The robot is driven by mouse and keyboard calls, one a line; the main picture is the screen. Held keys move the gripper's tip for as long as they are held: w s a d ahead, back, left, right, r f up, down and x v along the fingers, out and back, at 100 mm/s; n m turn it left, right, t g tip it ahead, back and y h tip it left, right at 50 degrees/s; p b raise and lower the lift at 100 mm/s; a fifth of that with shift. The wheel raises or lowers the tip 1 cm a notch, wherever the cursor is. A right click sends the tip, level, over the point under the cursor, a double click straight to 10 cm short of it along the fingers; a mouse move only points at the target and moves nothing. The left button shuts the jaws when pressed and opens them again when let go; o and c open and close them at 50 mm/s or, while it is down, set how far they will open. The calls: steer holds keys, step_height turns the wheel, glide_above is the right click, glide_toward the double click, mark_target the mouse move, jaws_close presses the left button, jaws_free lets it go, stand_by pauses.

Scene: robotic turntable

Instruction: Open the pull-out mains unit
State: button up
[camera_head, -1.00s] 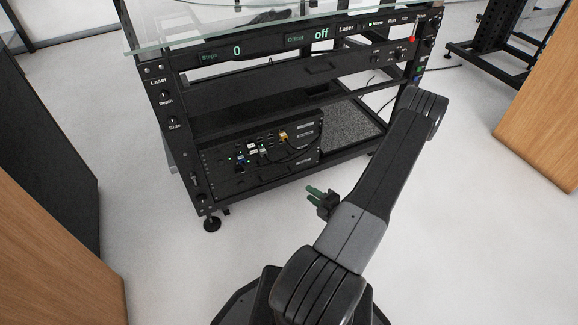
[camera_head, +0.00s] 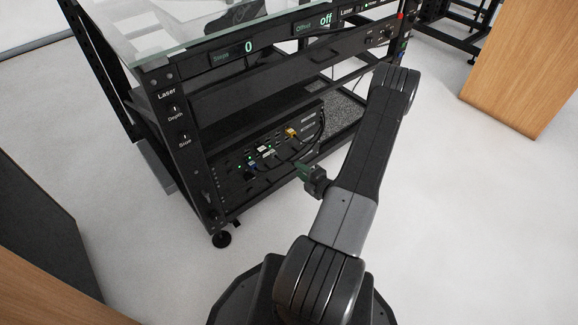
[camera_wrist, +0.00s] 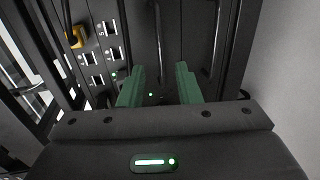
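The black rack unit with ports and cables (camera_head: 262,150) sits low in the turntable frame, with dark panels below it. In the wrist view, a dark panel with a long handle (camera_wrist: 158,38) and a small lit light is ahead, and a second handle (camera_wrist: 218,40) is to its right. No readable label tells which panel is the mains unit. My gripper (camera_wrist: 160,80) has two green fingers apart with nothing held. The first handle lies between them in the picture; contact cannot be told. In the head view, my gripper (camera_head: 300,170) is in front of the rack's lower right part.
The frame's front left post (camera_head: 190,150) and foot (camera_head: 221,239) stand at the left. A wooden cabinet (camera_head: 520,70) stands at the right. The floor (camera_head: 450,230) at right is clear.

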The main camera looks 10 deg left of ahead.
steer(key=b+x, duration=0.1)
steer(key=x, duration=0.5)
steer(key=shift+w+a, duration=0.2)
steer(key=shift+a, duration=0.05)
jaws_close()
